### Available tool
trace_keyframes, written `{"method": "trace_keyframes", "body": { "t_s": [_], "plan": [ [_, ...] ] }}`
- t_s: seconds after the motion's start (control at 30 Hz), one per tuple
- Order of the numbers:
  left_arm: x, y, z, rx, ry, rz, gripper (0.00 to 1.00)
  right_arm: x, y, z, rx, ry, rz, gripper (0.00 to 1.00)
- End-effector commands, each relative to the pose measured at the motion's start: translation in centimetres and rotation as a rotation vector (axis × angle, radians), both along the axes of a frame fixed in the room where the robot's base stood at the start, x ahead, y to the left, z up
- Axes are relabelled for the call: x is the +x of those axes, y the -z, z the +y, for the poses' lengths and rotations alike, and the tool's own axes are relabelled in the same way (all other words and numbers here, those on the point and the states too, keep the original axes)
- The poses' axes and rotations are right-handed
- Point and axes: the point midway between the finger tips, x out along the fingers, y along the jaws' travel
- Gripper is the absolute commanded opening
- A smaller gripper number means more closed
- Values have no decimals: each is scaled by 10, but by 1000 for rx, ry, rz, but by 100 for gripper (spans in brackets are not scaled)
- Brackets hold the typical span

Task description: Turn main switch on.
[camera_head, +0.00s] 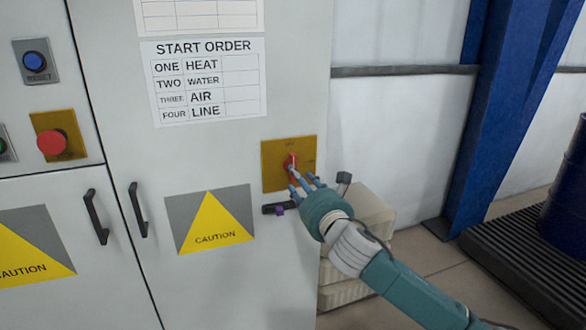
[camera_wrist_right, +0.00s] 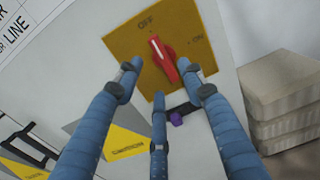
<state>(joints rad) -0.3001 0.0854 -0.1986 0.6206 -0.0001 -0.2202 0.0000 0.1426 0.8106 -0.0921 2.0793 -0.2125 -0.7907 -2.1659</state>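The main switch is a red rotary handle (camera_wrist_right: 163,58) on a yellow plate (camera_wrist_right: 205,22) marked OFF and ON. Its upper end points toward OFF in the right wrist view. In the head view the handle (camera_head: 291,163) is on the right side of the grey cabinet door, partly covered by my fingers. My right gripper (camera_head: 303,182) is in front of the plate's lower part. In the wrist view its blue fingers (camera_wrist_right: 160,80) are spread apart around the handle's lower end, with nothing gripped. Whether they touch the handle I cannot tell. My left gripper is not in view.
A dark door latch with a purple part (camera_head: 278,209) sits just below the plate. A red button (camera_head: 51,142) and a blue reset button (camera_head: 35,60) are at left. Stacked beige blocks (camera_head: 368,215) stand right of the cabinet. A blue pillar (camera_head: 505,110) is farther right.

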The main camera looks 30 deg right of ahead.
Motion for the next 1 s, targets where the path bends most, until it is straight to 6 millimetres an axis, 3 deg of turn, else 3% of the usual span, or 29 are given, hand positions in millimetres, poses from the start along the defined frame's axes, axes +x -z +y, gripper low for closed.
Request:
{"method": "trace_keyframes", "body": {
  "t_s": [0.1, 0.3, 0.67, 0.7, 0.9, 1.0],
  "plan": [
    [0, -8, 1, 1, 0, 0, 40, 22, -3, -6, 5, 3, -1, 40],
    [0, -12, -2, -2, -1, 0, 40, 46, -1, -12, 3, 2, 0, 40],
    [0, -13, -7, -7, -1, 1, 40, 52, 1, -13, 1, 0, 1, 40],
    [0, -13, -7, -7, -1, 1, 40, 52, 1, -13, 1, 0, 1, 38],
    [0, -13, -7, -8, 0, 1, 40, 52, 1, -13, 1, 0, 1, 0],
    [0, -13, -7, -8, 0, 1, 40, 52, 1, -13, 2, 0, 1, 0]
  ]
}}
